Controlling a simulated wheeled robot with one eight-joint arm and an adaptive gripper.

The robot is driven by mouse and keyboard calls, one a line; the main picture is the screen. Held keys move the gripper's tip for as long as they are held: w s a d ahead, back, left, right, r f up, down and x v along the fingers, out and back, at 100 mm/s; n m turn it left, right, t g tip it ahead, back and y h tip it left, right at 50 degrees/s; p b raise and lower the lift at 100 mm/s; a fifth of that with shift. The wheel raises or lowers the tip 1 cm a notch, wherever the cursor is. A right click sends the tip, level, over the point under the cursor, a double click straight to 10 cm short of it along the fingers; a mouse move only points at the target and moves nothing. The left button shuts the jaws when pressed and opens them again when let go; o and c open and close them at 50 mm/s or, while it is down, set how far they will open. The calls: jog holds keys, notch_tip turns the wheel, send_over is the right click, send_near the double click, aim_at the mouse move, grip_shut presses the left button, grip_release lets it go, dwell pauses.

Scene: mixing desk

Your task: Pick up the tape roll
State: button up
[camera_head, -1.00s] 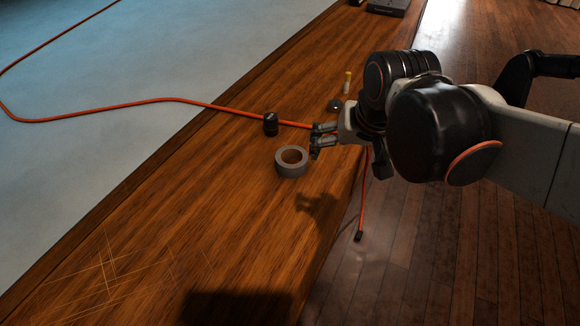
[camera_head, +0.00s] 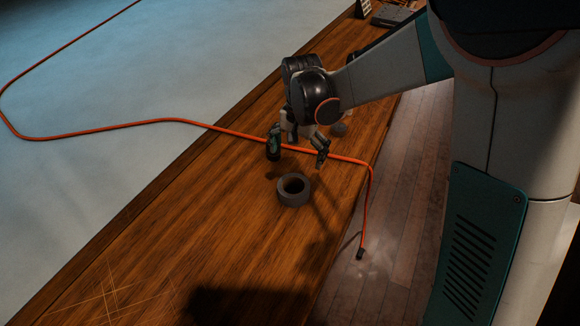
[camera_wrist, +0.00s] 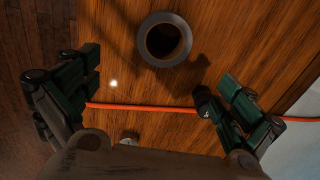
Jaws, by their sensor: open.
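The grey tape roll (camera_head: 293,190) lies flat on the wooden desk, its hole facing up. In the wrist view the tape roll (camera_wrist: 164,39) is at the top centre, beyond the fingertips and between their lines. My gripper (camera_head: 298,150) is open and empty, just behind the roll in the head view and apart from it. In the wrist view my gripper (camera_wrist: 152,92) shows its two fingers spread wide at left and right, with bare desk and cable between them.
An orange cable (camera_head: 227,131) crosses the desk behind the roll, under my gripper, and hangs over the right edge. A small black object (camera_wrist: 203,98) is beside the right finger in the wrist view. The desk (camera_head: 190,235) in front of the roll is clear.

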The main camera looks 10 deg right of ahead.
aim_at(294, 185)
jog(key=f, duration=0.3)
jog(key=f+b, duration=0.1)
jog(key=f, duration=0.3)
jog(key=w+a+f+b, duration=0.1)
jog(key=f, duration=0.2)
jog(key=shift+f, duration=0.35)
notch_tip(294, 185, down, 5)
jog(key=b, duration=0.3)
jog(key=shift+f, duration=0.1)
jog(key=c, duration=1.2)
